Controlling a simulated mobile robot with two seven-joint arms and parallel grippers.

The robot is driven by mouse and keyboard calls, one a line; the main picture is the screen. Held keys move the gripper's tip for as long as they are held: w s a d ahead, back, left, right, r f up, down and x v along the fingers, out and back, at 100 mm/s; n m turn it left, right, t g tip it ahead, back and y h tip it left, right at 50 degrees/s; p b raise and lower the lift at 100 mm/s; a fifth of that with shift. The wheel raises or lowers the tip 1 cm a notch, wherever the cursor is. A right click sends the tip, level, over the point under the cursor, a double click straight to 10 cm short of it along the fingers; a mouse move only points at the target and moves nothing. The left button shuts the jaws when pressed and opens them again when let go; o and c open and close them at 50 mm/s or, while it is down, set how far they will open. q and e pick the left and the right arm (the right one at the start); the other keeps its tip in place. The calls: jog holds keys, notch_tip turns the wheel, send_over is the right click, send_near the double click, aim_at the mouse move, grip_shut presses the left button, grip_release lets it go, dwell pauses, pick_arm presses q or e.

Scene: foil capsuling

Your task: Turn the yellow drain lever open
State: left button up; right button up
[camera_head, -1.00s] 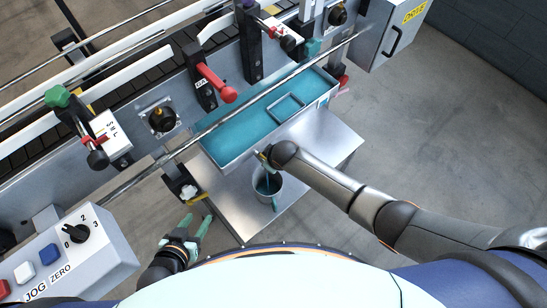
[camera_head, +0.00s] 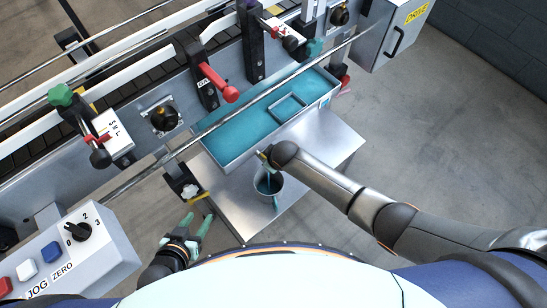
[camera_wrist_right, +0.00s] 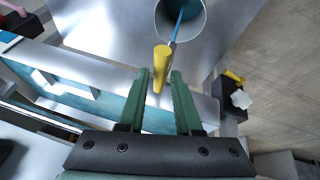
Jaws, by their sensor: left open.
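The yellow drain lever (camera_wrist_right: 160,69) shows in the right wrist view as a short yellow bar below the tank's front edge. In the head view only a small yellow bit of it (camera_head: 265,154) shows beside my right wrist. My right gripper (camera_wrist_right: 160,73) has its green fingers apart, with the lever's near end between the tips and a gap on each side. The teal-filled tank (camera_head: 226,165) is behind the lever. A blue stream falls into the metal bucket (camera_head: 281,187), also seen in the right wrist view (camera_wrist_right: 160,23). My left gripper (camera_head: 189,224) is open and empty.
The bucket stands on a metal shelf (camera_head: 320,143). A long rail (camera_head: 143,177) crosses before the machine. A black bracket with a white knob (camera_head: 188,191) hangs near my left gripper. A control box (camera_head: 105,255) is at lower left. The floor at right is clear.

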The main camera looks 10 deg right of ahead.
jog(key=p+v, duration=0.3)
jog(key=v, duration=0.9)
jog(key=shift+r+p, duration=0.15)
jog(key=shift+p, duration=0.15)
jog(key=shift+s, duration=0.1)
jog(key=s+d+m+t+y, duration=0.1)
jog(key=s+d+m+t, duration=0.3)
jog(key=s+d, duration=0.7)
jog(key=s+f+m, duration=0.1)
jog(key=s+m, duration=0.1)
jog(key=shift+s+d+m+t, duration=0.15)
jog(key=shift+d+m+t, duration=0.15)
jog(key=shift+m, duration=0.1)
